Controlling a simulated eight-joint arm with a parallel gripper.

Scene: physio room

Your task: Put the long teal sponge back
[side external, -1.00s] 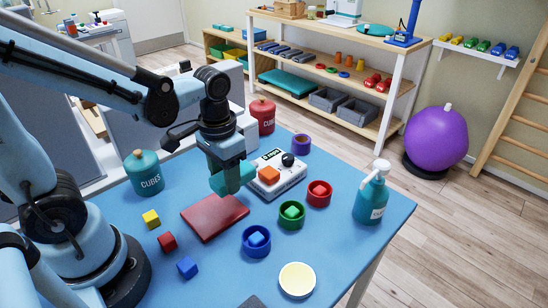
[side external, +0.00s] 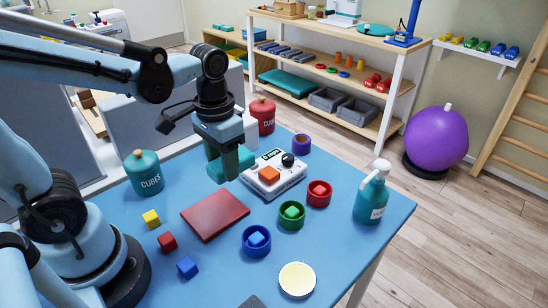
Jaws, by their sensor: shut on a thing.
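The long teal sponge (side external: 231,164) is held in my gripper (side external: 226,150), above the blue table near the white device. My gripper is shut on it and points down. The sponge is raised above the far end of a flat dark red pad (side external: 215,215) on the table. The jaws partly hide the sponge, and its exact height is hard to tell.
A white device with an orange block (side external: 276,173) stands just right of the gripper. A teal jar (side external: 143,172) and red jar (side external: 262,116) stand left and behind. Coloured cups with cubes, loose cubes and a teal pump bottle (side external: 371,192) are around.

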